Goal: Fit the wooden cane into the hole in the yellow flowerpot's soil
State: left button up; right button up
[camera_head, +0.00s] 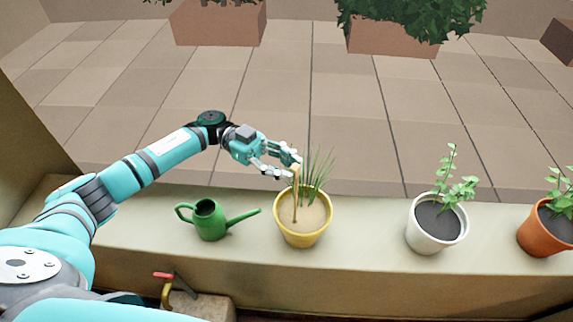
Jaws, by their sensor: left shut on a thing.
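The yellow flowerpot (303,239) stands on the ledge near the middle of the head view. It holds light brown soil and a tuft of thin green leaves. My left gripper (294,170) is above the pot's back left rim, shut on the upper end of the wooden cane (295,205). The cane hangs down nearly upright over the pot, and its lower end is at the soil. I cannot tell whether it sits in the hole, and the hole itself is not clearly visible. My right gripper is not in view.
A green watering can (210,220) stands left of the pot, its spout pointing at it. A white pot (436,234) and an orange pot (545,235) with plants stand to the right. A red-handled tap (166,288) is below the ledge (370,225).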

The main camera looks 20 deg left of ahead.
pick_arm(q)
jog(key=shift+f, duration=0.3)
jog(key=shift+f+b, duration=1.25)
jog(key=shift+f, duration=0.6)
dwell(1.8)
jog(key=o, duration=0.8)
jog(key=shift+f, duration=0.1)
jog(key=shift+a, duration=0.1)
jog(key=v, duration=1.1)
jog(key=shift+w+a, duration=0.15)
jog(key=shift+a, duration=0.25)
